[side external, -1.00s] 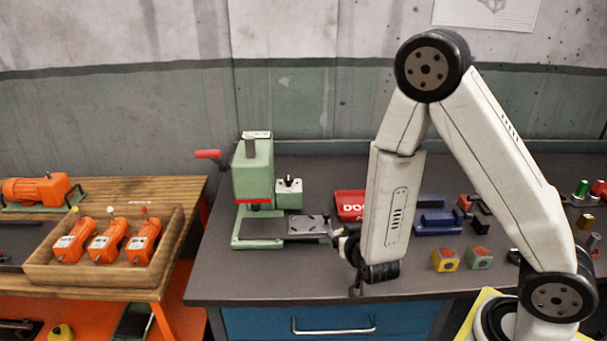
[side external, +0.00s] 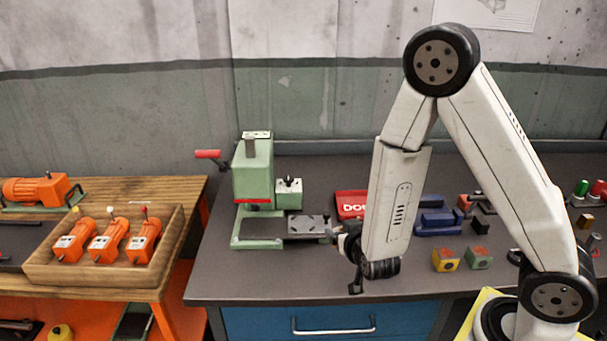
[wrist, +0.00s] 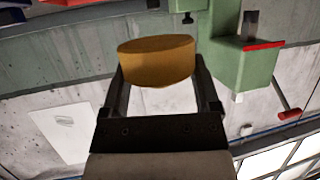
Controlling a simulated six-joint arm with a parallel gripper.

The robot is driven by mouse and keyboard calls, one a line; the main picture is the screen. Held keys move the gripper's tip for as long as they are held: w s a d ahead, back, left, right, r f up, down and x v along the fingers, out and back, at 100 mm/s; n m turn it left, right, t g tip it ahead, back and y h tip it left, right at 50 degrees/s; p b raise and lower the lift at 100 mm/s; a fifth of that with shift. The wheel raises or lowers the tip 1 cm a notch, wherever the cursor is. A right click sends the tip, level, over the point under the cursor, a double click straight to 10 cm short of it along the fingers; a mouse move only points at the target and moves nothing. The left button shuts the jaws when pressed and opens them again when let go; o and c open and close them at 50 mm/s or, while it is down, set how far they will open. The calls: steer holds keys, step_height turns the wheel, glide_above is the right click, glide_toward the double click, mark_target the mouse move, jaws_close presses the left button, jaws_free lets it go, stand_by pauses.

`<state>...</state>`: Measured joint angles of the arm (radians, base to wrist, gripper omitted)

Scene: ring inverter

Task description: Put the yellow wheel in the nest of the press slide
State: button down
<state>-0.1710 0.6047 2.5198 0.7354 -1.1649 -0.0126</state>
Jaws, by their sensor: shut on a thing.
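In the wrist view a mustard-yellow wheel (wrist: 157,60) sits between the two fingers of my gripper (wrist: 163,78), which is shut on it. In the side view my gripper (side external: 341,236) is at the right end of the press slide (side external: 308,226), partly hidden by my arm. The wheel is too small or hidden to make out there. The slide is a dark plate reaching out to the right of the green press (side external: 253,172), with its nest plate on top. I cannot tell whether my gripper touches the slide.
A small green block with a knob (side external: 288,193) stands behind the slide. A red bin (side external: 350,203) is behind my arm. Blue blocks (side external: 436,221) and a yellow block (side external: 445,260) lie to the right. The bench front (side external: 270,280) is clear.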

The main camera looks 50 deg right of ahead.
steer(key=shift+w+a+r+n+y, duration=0.25)
steer(key=shift+w+r+n+y, duration=0.1)
steer(key=shift+w, duration=0.2)
steer(key=w+a+r+n+t+y, duration=0.2)
steer(key=w+a+r+n+y, duration=0.2)
steer(key=w+r+n+y, duration=0.1)
steer(key=shift+r+n+y, duration=0.35)
steer(key=shift+y, duration=0.4)
steer(key=shift+f, duration=0.15)
steer(key=s+d+f+m+h, duration=0.1)
steer(key=m+h, duration=0.1)
steer(key=s+d+f+m+g+h, duration=0.1)
steer(key=s+f+h, duration=0.1)
steer(key=s+d+f+m+h, duration=0.1)
steer(key=s+f+m+h, duration=0.1)
steer(key=shift+d+f+m, duration=0.25)
steer(key=shift+d+m, duration=0.05)
steer(key=shift+d, duration=0.05)
steer(key=shift+s+d+f+m+g+h, duration=0.35)
steer(key=shift+s+d+m+g+h, duration=0.15)
steer(key=shift+s+h, duration=0.2)
steer(key=shift+f, duration=0.1)
